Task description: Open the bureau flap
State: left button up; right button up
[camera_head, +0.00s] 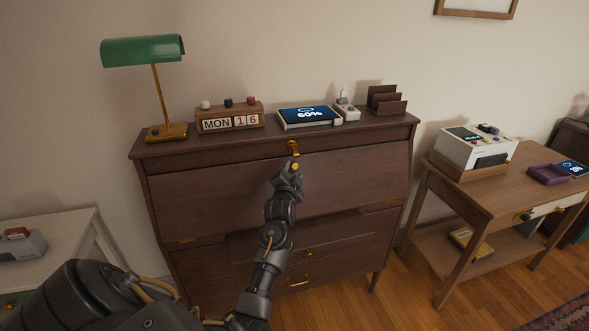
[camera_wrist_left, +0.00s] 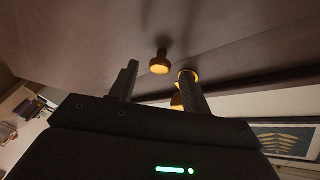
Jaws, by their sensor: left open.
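The dark wood bureau (camera_head: 160,154) stands against the wall, and its sloping flap (camera_head: 205,196) is shut. A brass knob (camera_head: 295,166) sits near the flap's top edge, with a brass lock fitting (camera_head: 293,148) just above it. My left gripper (camera_head: 291,173) is at the knob, partly covering that area. In the left wrist view the fingers (camera_wrist_left: 159,72) are apart, and a brass knob (camera_wrist_left: 160,64) shows between their tips; I cannot tell whether they touch it. Another brass piece (camera_wrist_left: 188,76) is partly behind one finger. My right gripper is not in view.
On the bureau top are a green lamp (camera_head: 143,50), a calendar block (camera_head: 230,121), a tablet (camera_head: 308,116), a small white device (camera_head: 346,110) and a letter rack (camera_head: 386,100). A side table (camera_head: 470,196) stands right, a white table (camera_head: 60,231) left.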

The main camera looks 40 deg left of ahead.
pick_arm(q)
jog(key=shift+x, duration=1.2)
grip_shut()
